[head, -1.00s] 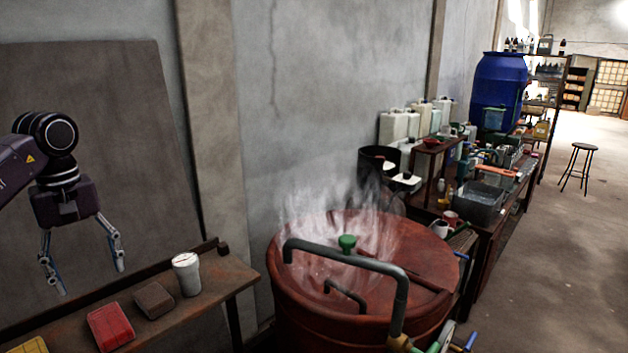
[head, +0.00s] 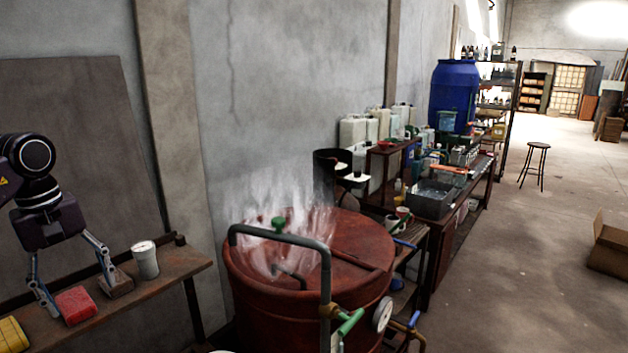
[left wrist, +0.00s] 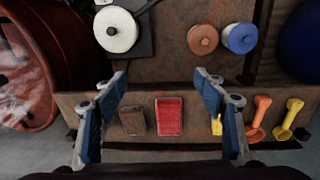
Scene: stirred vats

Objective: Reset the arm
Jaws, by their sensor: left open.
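My left gripper (head: 76,292) is at the left of the head view, pointing down over the wooden shelf (head: 185,262). Its jaws are open and I see nothing held in them. In the left wrist view the two fingers (left wrist: 165,112) stand wide apart, with a red block (left wrist: 169,116) and a brown block (left wrist: 132,121) on the surface seen between them. The red block also shows in the head view (head: 76,305), beside the brown block (head: 116,284) and a white lidded cup (head: 145,259). My right gripper is not in view.
A steaming red vat (head: 345,245) with a grey pipe and green-handled valve stands right of the shelf. Behind it is a cluttered bench with a blue barrel (head: 454,92). A stool (head: 535,165) and a cardboard box (head: 608,247) stand on otherwise open floor at right.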

